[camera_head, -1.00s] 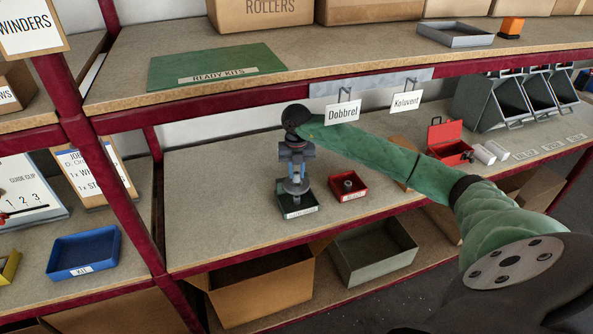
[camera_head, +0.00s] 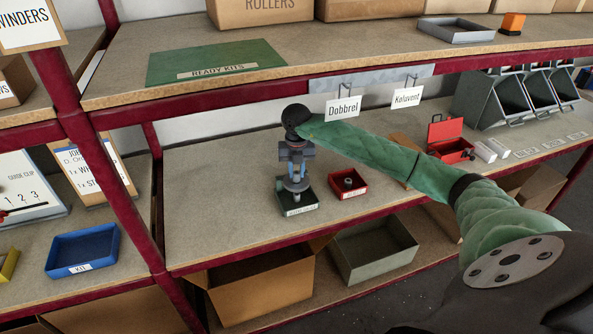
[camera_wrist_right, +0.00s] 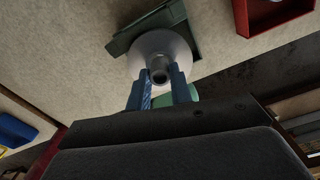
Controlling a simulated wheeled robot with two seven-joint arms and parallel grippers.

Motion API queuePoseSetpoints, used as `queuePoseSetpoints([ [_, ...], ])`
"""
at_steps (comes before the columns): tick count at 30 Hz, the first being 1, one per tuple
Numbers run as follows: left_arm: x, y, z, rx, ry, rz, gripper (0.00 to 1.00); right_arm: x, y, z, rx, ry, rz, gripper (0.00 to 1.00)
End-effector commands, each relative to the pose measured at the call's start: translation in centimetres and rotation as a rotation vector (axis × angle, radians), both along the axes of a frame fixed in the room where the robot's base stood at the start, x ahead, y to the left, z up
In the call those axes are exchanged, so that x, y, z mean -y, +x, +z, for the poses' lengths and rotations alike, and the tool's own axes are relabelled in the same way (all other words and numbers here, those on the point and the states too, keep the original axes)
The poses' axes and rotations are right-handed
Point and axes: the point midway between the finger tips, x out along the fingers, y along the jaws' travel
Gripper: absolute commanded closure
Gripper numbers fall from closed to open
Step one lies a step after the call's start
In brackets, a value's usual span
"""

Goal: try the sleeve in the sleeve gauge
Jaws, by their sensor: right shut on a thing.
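My right gripper (camera_head: 296,172) points down over a small green tray (camera_head: 299,211) on the middle shelf. In the right wrist view its blue fingers (camera_wrist_right: 160,88) are shut on the grey tubular sleeve (camera_wrist_right: 159,76), one finger on each side. A pale round disc (camera_wrist_right: 148,45) surrounds the sleeve in that view. The disc also shows below the fingers in the head view (camera_head: 297,187). The disc and gripper hide much of the tray's inside. I cannot tell whether the sleeve is seated in the disc or above it. My left gripper is not in view.
A red tray (camera_head: 336,192) with a small dark ring-shaped part stands just right of the green tray. A red open box (camera_head: 447,151) and grey bins are farther right. Signs hang from the shelf above, close to my arm. The shelf left of the green tray is clear.

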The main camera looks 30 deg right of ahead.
Motion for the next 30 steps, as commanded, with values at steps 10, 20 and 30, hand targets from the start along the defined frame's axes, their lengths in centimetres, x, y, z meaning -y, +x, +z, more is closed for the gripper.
queuePoseSetpoints([
  [10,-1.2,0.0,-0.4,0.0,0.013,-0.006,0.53,0.0,0.0,-0.2,0.001,0.0,0.0,1.0],
  [20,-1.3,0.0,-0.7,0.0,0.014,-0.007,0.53,0.0,0.0,-0.4,0.0,0.0,0.0,1.0],
  [30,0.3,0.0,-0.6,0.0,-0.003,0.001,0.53,0.0,0.0,-0.4,0.0,0.0,0.0,1.0],
])
